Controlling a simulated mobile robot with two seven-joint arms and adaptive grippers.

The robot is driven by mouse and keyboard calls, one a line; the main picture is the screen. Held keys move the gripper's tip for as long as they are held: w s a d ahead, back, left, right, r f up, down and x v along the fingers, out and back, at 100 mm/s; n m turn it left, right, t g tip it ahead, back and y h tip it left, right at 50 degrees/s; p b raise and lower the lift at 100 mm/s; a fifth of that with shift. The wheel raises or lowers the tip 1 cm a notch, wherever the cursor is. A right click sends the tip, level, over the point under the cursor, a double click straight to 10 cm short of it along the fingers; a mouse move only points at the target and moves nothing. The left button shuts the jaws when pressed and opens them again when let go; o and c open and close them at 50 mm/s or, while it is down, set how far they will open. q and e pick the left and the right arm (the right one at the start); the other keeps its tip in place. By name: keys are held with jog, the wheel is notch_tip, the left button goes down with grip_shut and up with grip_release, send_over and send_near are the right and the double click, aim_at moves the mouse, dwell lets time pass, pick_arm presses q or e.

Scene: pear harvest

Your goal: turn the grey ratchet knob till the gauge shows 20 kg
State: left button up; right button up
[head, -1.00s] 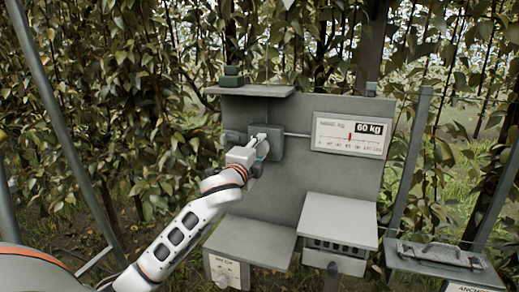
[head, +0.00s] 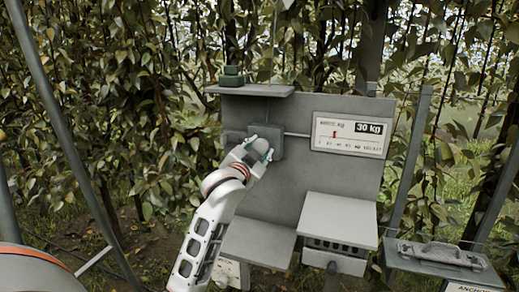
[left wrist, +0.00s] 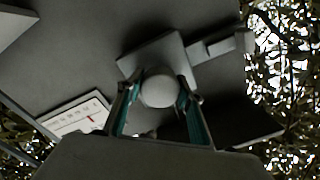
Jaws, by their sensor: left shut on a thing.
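The grey ratchet knob (left wrist: 158,91) is round and sits on a square grey block on the upright panel. My left gripper (left wrist: 157,97) has a finger on each side of the knob and is shut on it. In the head view the left gripper (head: 261,148) covers much of the knob, and the square block (head: 267,138) shows behind it. The gauge (head: 348,136) is a white plate to the right of the knob; its readout says 30 kg and its red pointer stands left of the middle. The gauge (left wrist: 77,120) also shows at the left wrist view's lower left. My right gripper is not in view.
A small shelf (head: 249,91) with a green block (head: 232,77) juts out above the knob. Two grey ledges jut out below, at left (head: 257,242) and right (head: 339,220). A grey tray with a handle (head: 441,255) stands at the far right. Leafy trees stand behind.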

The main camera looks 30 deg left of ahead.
pick_arm(q)
jog(key=shift+n, duration=1.3)
jog(key=o, duration=1.1)
jog(key=v, duration=1.2)
jog(key=shift+r, duration=0.1)
